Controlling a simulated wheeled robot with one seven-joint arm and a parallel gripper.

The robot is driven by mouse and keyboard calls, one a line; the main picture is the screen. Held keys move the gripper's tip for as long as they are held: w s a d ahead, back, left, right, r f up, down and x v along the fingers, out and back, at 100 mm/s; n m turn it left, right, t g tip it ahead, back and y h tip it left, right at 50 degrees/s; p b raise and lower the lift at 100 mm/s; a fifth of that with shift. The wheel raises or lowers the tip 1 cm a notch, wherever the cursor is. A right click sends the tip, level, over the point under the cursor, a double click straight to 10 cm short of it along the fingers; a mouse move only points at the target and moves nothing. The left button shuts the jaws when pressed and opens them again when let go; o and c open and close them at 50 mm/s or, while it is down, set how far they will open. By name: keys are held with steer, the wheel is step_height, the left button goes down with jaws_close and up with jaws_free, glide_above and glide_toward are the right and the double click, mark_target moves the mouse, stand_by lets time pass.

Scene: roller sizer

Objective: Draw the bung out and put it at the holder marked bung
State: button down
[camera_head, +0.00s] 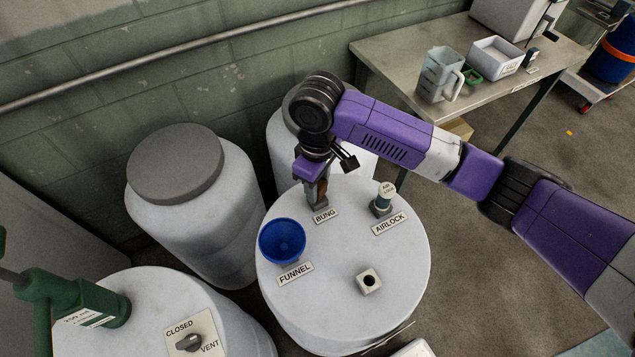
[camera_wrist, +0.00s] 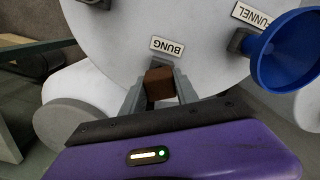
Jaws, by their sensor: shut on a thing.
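My gripper (camera_head: 318,196) points down at the back of the white drum top (camera_head: 330,290), just behind the label BUNG (camera_head: 326,215). In the wrist view my gripper (camera_wrist: 158,90) is shut on the brown bung (camera_wrist: 159,82), with a finger on each side. The bung is right beside the BUNG label (camera_wrist: 167,46). A small square fitting with a dark opening (camera_head: 369,281) stands empty at the front of the drum top.
A blue funnel (camera_head: 282,240) stands left of the gripper, and the airlock (camera_head: 384,198) stands close on its right. Other drums (camera_head: 200,215) are at the left and behind. A bench (camera_head: 400,60) with a jug (camera_head: 440,75) is at the back right.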

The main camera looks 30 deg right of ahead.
steer(key=shift+f+b, duration=0.3)
steer(key=shift+f, duration=0.5)
steer(key=c, duration=0.9)
jaws_free()
steer(key=shift+o, duration=0.2)
steer(key=shift+r+b, duration=0.35)
steer(key=shift+r, duration=3.55)
